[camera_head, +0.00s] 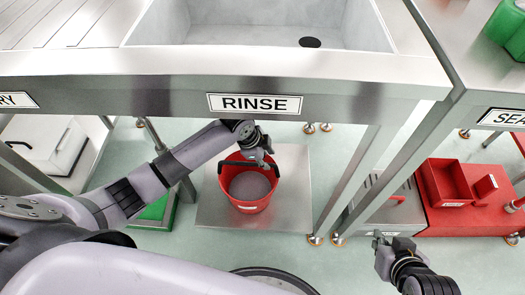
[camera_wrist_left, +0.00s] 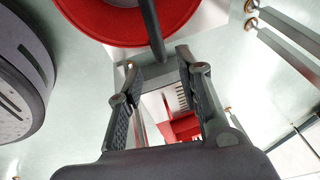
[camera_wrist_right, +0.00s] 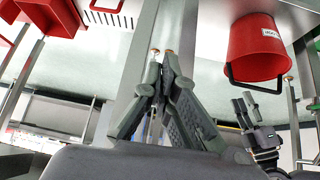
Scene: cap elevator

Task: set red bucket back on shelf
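The red bucket (camera_head: 250,206) is upright over the low metal shelf (camera_head: 290,215) under the RINSE sink, its inside greyish. Its base appears to rest on the shelf. My left gripper (camera_head: 267,155) is at the handle.
A table leg (camera_head: 345,185) stands right of the shelf. Red bins (camera_head: 450,185) sit at the right under the counter. A white box (camera_head: 45,145) and a green item (camera_head: 152,213) are at the left. The sink counter (camera_head: 330,90) hangs above my left gripper.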

